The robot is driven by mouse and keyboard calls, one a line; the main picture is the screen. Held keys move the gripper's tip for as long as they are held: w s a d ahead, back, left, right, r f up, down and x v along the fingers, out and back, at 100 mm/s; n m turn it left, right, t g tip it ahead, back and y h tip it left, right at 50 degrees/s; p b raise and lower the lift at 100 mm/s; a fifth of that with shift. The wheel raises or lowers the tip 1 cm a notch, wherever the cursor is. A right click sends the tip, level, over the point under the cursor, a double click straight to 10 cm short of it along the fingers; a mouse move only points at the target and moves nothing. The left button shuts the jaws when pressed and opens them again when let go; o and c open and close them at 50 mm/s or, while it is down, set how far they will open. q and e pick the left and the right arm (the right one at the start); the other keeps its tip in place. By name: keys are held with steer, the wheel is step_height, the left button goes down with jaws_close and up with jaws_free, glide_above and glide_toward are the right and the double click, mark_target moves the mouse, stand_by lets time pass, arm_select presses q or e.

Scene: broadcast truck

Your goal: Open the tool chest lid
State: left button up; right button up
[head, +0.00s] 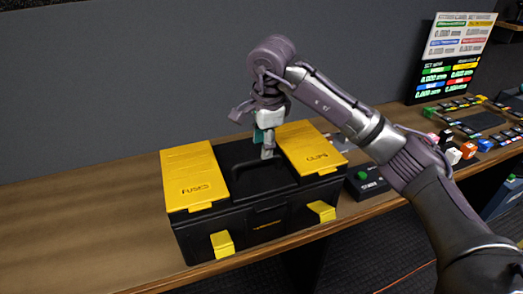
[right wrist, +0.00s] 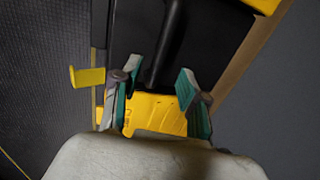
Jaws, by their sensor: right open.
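The tool chest (head: 262,215) is black with two yellow top panels, marked FUSES (head: 194,177) and CLIPS (head: 313,148). It stands on the wooden counter with its lid down. Two yellow latches (head: 222,244) on its front stick outward. A black handle (head: 258,175) lies along the middle of the lid; it also shows in the right wrist view (right wrist: 165,45). My right gripper (head: 267,152) is over the lid beside the CLIPS panel, near one end of the handle. Its teal-padded fingers (right wrist: 155,92) are apart, with nothing clearly between them. My left gripper is not in view.
The wooden counter (head: 90,235) is clear to the left of the chest. A black box with a green button (head: 365,180) stands just right of it. A control panel with several coloured buttons (head: 470,130) and a display board (head: 455,55) are farther right. A grey wall stands behind.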

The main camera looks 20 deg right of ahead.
mark_target(253, 162)
steer(key=shift+w+f+p, duration=0.2)
steer(key=shift+f, duration=0.85)
steer(key=shift+w+f+p, duration=0.15)
steer(key=shift+f+p, duration=0.05)
steer(key=shift+f, duration=0.85)
steer(key=shift+c, duration=0.3)
jaws_close()
